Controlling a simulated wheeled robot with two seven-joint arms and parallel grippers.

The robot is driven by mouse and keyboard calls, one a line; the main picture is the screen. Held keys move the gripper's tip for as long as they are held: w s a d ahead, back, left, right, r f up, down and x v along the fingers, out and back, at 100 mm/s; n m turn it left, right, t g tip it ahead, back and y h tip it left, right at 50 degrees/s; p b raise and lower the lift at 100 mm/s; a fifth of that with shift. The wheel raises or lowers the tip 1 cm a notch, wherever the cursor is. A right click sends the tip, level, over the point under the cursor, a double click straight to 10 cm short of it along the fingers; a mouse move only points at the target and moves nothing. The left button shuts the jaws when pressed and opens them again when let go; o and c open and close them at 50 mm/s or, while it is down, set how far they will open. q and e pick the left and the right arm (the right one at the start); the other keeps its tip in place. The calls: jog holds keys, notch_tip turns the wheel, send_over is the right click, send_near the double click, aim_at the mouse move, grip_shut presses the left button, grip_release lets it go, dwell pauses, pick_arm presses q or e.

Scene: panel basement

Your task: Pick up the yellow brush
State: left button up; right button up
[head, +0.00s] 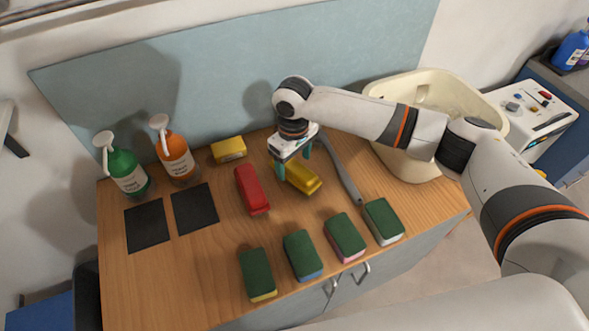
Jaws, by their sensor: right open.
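The yellow brush (304,178) lies on the wooden counter in the middle of the head view, with its far end partly hidden by my right gripper. My right gripper (293,163) points down over that end, its teal fingers apart, one at each side of the brush. I cannot tell whether the fingers touch it. My left gripper is not in view.
A red brush (251,189) lies just left. A grey-handled tool (341,168) lies close on the right. A yellow block (228,149), green bottle (128,171) and orange bottle (175,156) stand behind left. Several sponges (303,255) line the front; a cream basin (405,165) is right.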

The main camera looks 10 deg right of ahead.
aim_at(295, 166)
jog(key=shift+d+f, duration=0.15)
jog(key=shift+f, duration=1.4)
jog(key=shift+c, duration=0.5)
jog(key=c, duration=1.1)
notch_tip(295, 166, up, 10)
jog(key=shift+r+b, duration=0.1)
jog(key=shift+b, duration=0.75)
